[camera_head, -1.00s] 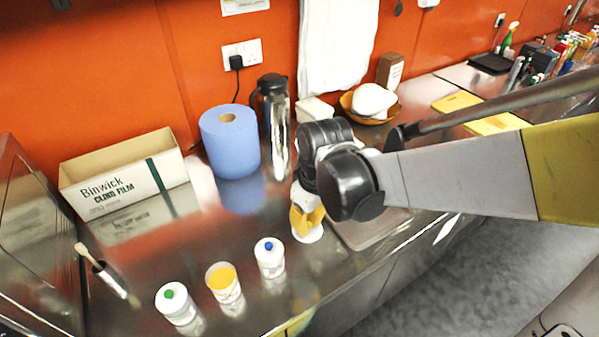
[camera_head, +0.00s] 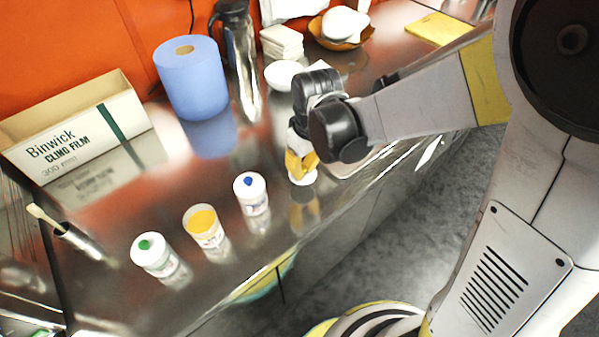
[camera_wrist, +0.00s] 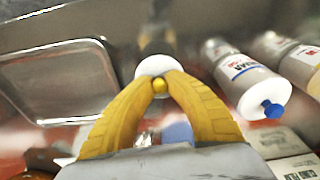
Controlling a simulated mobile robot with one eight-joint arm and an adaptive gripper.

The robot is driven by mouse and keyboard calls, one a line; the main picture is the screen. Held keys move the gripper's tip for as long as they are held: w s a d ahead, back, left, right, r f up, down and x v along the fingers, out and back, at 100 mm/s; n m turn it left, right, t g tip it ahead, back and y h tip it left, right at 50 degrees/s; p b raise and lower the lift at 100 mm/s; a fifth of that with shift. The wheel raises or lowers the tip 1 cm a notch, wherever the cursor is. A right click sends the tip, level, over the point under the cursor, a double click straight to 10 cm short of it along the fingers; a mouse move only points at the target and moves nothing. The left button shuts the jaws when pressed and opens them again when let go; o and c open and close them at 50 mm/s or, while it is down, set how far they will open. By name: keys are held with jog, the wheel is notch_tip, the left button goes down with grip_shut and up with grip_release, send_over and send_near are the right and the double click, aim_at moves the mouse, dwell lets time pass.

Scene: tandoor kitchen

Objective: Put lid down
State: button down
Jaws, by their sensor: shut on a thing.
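My gripper (camera_head: 302,170) is shut on a small white round lid (camera_wrist: 150,66) by its yellow knob (camera_wrist: 159,85). In the head view the lid (camera_head: 303,180) is below my yellow fingers, apparently just above the steel counter, with a reflection beneath; the exact gap is unclear. An open white tub with yellow contents (camera_head: 204,226) stands to the left. A white tub with a blue-knobbed lid (camera_head: 250,193) stands between it and my gripper. This tub also shows right of my fingers in the wrist view (camera_wrist: 250,85).
A white tub with a green-knobbed lid (camera_head: 153,253) stands at left. Behind are a blue paper roll (camera_head: 191,80), a cling film box (camera_head: 80,130), a steel flask (camera_head: 240,55) and a white bowl (camera_head: 283,75). A metal tray (camera_wrist: 60,80) is left in the wrist view.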

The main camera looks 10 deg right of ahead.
jog(key=shift+a+f, duration=0.2)
jog(key=shift+a, duration=0.1)
jog(key=shift+f, duration=0.25)
jog(key=shift+f+b, duration=1)
jog(key=shift+f, duration=0.7)
jog(key=shift+f, duration=0.2)
jog(key=c, duration=1.4)
grip_release()
jog(key=shift+c, duration=0.2)
jog(key=shift+r, duration=0.1)
